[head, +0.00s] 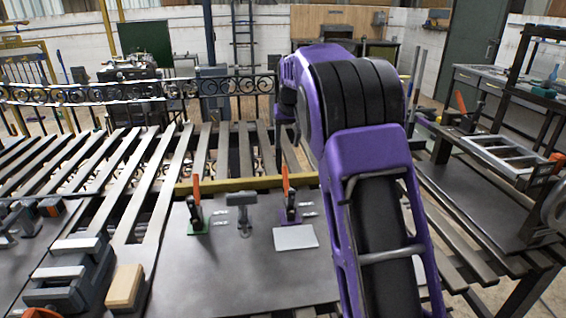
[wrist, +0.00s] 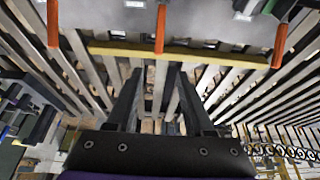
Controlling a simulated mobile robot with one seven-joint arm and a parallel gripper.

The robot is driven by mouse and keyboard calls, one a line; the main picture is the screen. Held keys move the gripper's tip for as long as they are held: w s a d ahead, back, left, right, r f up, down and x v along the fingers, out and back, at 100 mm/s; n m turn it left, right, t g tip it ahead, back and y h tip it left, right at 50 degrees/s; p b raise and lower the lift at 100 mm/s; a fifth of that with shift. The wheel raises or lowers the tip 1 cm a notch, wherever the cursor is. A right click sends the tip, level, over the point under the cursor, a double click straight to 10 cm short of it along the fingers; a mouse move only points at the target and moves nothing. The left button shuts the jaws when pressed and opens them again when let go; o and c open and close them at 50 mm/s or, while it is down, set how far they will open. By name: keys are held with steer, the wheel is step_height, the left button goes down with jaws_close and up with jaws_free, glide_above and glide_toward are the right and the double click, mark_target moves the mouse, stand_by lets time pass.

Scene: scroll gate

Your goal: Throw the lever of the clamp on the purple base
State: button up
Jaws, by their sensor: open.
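The clamp on the purple base (head: 291,215) stands on the grey metal plate, with its orange lever (head: 285,178) pointing up. A similar clamp on a green base (head: 198,225) stands to its left, its orange lever (head: 196,188) also up. In the wrist view three orange levers show along the top; the middle one (wrist: 160,28) appears to be the purple-base clamp's, whose base is not clear there. My gripper (wrist: 160,80) is open and empty, apart from the levers.
A yellow bar (head: 230,184) runs along the plate's back edge (wrist: 180,52). A grey post block (head: 240,203) stands between the two clamps. A pale flat plate (head: 296,237) lies before the purple base. Dark vises and a wooden block (head: 124,286) stand at left.

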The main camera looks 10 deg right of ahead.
mark_target(286, 182)
steer(key=x, duration=1.1)
steer(key=s+x, duration=0.1)
steer(key=x, duration=0.5)
steer(key=shift+w+d+f, duration=0.15)
steer(key=shift+w+f, duration=0.05)
steer(key=shift+f, duration=0.3)
jaws_close()
stand_by(0.5)
